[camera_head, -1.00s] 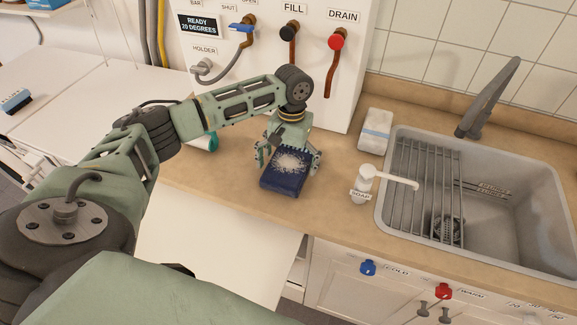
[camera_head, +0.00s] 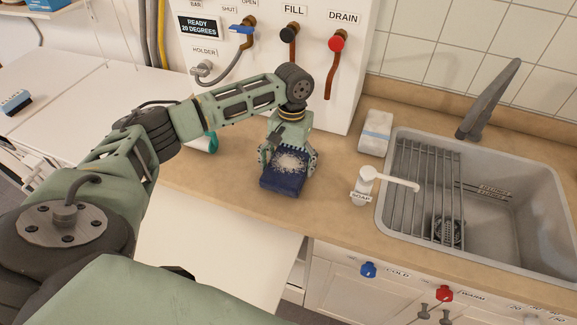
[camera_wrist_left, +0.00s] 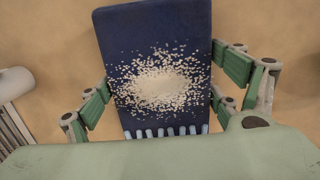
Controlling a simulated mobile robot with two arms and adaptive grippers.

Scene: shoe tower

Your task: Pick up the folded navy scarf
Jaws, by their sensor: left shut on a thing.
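The folded navy scarf (camera_head: 284,184) lies on the tan worktop, below the panel with the valves. A pale speckled patch covers its middle, and a light fringe runs along one edge. My left gripper (camera_head: 288,160) points down over it and is shut on it, with a finger at each side. In the left wrist view the scarf (camera_wrist_left: 150,35) fills the middle between the green finger pads of the gripper (camera_wrist_left: 160,92). The scarf appears to rest on the worktop. My right gripper is not in view.
A white soap dispenser (camera_head: 366,183) stands right of the scarf, beside the grey sink (camera_head: 520,215) with its rack (camera_head: 425,190). A white and blue block (camera_head: 376,131) lies behind it. A teal-ended roll (camera_head: 211,142) lies left of the gripper. The worktop's front edge is close.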

